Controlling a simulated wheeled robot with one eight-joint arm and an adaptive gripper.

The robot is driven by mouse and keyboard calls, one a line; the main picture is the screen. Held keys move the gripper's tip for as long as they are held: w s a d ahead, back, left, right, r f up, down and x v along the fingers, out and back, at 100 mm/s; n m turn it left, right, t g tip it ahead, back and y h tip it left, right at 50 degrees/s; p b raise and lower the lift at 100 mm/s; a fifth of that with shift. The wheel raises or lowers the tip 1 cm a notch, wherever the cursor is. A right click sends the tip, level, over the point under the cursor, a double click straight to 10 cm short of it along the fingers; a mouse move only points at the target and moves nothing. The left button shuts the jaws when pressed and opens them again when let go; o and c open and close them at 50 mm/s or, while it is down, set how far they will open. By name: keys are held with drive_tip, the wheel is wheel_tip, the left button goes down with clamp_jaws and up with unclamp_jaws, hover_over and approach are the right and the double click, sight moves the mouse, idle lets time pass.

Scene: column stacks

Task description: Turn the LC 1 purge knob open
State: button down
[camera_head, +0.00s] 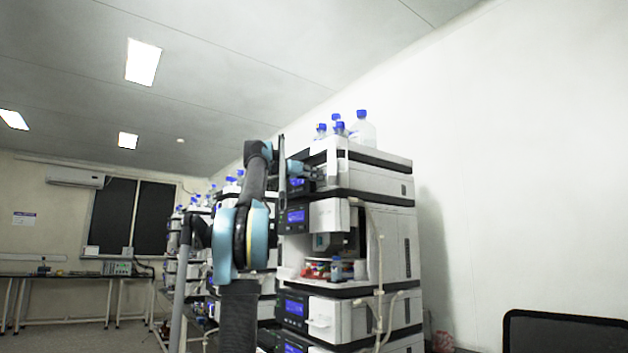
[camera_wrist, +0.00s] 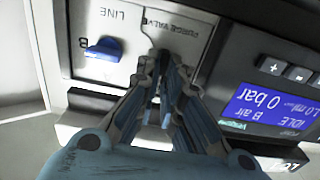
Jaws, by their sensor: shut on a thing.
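My gripper (camera_wrist: 162,72) is at the pump panel in the wrist view, its fingers close together just beside the printed PURGE VALVE label (camera_wrist: 182,27). The fingers are shut on the purge knob, which they mostly hide; its turn angle cannot be told. In the head view my gripper (camera_head: 314,174) reaches the upper front of the nearest column stack (camera_head: 396,228). The pump display (camera_wrist: 264,108) shows upside down in the wrist view, lit blue and reading 0 bar and IDLE.
A blue LINE B knob (camera_wrist: 103,49) sits left of the fingers in the wrist view. Blue-capped bottles (camera_head: 362,130) stand on top of the stack. More stacks stand behind to the left. A dark chair back (camera_head: 565,332) is at lower right. Tubing (camera_head: 380,270) hangs along the stack.

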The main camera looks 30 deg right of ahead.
drive_tip(key=shift+w+a+f, duration=0.1)
drive_tip(key=shift+a, duration=0.05)
drive_tip(key=shift+w+a+f+n, duration=0.1)
drive_tip(key=shift+w+n, duration=0.05)
drive_tip(key=shift+n, duration=2.55)
drive_tip(key=shift+w+f+n, duration=0.15)
drive_tip(key=shift+w+n, duration=0.05)
drive_tip(key=shift+n, duration=2.5)
drive_tip(key=shift+w+a+f+n, duration=0.1)
drive_tip(key=shift+w+n, duration=0.05)
drive_tip(key=shift+n, duration=2.55)
drive_tip(key=c, duration=1.7)
unclamp_jaws()
drive_tip(key=shift+w+f, duration=0.1)
